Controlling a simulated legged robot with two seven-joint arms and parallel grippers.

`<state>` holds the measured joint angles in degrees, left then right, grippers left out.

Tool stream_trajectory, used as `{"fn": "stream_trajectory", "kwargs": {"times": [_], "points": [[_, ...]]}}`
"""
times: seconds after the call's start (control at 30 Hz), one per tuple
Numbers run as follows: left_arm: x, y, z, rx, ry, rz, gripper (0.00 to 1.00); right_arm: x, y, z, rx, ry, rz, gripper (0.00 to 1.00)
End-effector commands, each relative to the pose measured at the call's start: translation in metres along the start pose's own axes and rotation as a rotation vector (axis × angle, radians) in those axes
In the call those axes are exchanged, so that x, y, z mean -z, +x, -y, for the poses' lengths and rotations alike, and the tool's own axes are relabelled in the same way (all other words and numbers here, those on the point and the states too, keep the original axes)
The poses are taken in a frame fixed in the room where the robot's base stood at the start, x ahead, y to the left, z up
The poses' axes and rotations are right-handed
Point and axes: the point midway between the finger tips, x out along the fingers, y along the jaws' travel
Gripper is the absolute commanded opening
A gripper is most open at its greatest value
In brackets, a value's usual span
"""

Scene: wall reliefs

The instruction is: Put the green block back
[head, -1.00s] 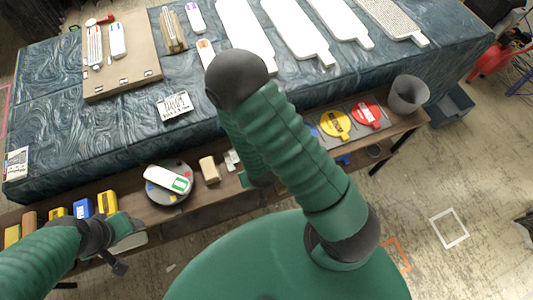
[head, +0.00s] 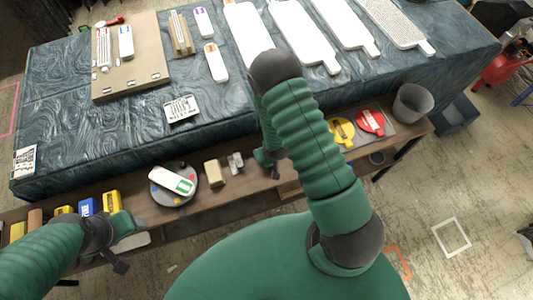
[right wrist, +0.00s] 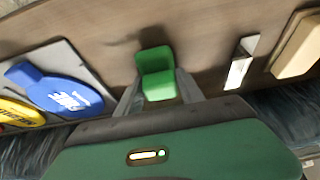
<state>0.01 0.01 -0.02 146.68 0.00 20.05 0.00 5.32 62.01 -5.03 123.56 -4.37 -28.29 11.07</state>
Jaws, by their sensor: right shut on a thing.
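The green block (right wrist: 157,75) sits between the two fingers of my right gripper (right wrist: 158,92), which is shut on it, in the right wrist view. It is over the brown wooden shelf (right wrist: 205,25); I cannot tell whether it touches it. In the head view my right gripper (head: 268,160) is over the shelf, partly behind my arm, and the block cannot be made out. To its right in the head view lie the yellow disc (head: 341,132) and red disc (head: 370,121). My left gripper (head: 122,245) is at the shelf's left front; its finger opening is unclear.
The blue paddle (right wrist: 65,94) lies on a grey mat in the right wrist view. A metal piece (head: 235,162), a tan block (head: 214,172) and a round grey plate (head: 177,198) with a white board stand left of my right gripper. A grey bin (head: 412,103) is at the right end.

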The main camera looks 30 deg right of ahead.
Motion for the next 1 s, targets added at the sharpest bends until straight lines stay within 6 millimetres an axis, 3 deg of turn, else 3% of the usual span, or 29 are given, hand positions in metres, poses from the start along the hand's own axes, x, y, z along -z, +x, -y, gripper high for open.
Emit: {"fn": "stream_trajectory", "kwargs": {"times": [0.03, 0.17, 0.57, 1.0], "points": [[0.000, 0.001, 0.000, 0.000, 0.000, 0.000, 0.63, 0.000, 0.001, -0.001, 0.000, 0.001, 0.000, 0.49], [0.000, 0.001, 0.000, 0.000, 0.001, 0.000, 0.63, 0.000, 0.001, 0.000, 0.000, 0.000, 0.000, 0.66], [0.001, -0.003, 0.000, 0.000, 0.000, 0.000, 0.63, 0.002, -0.009, 0.001, 0.000, -0.001, -0.001, 0.67], [0.003, -0.014, 0.000, 0.000, 0.001, 0.000, 0.63, 0.003, -0.111, 0.001, 0.000, -0.001, -0.002, 0.67]]}}
